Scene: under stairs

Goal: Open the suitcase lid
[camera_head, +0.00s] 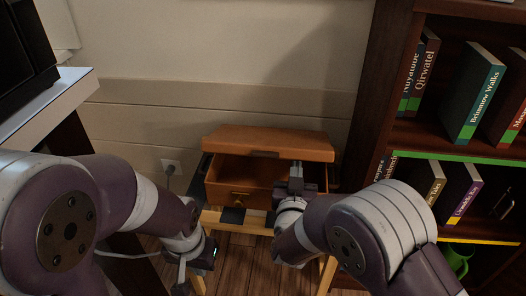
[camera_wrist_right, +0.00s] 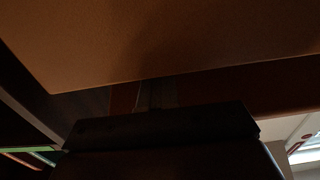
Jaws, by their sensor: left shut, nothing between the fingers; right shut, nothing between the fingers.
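The brown suitcase (camera_head: 228,192) stands on a small stand by the wall, with a latch on its front. Its lid (camera_head: 267,140) is raised partway, and a dark gap shows between lid and body. My right gripper (camera_head: 296,168) is shut, with its fingertips at the lid's front edge, right of the middle; I cannot tell if they touch. In the right wrist view the lid (camera_wrist_right: 170,45) fills the top, above the dim gripper (camera_wrist_right: 154,95). My left gripper (camera_head: 181,287) is shut and empty, low in front of the suitcase's left side.
A dark bookshelf (camera_head: 372,95) with several books stands close on the right. A white-topped desk (camera_head: 50,98) is at the left. A wall socket (camera_head: 171,166) is left of the suitcase. The wooden floor (camera_head: 240,262) shows between my arms.

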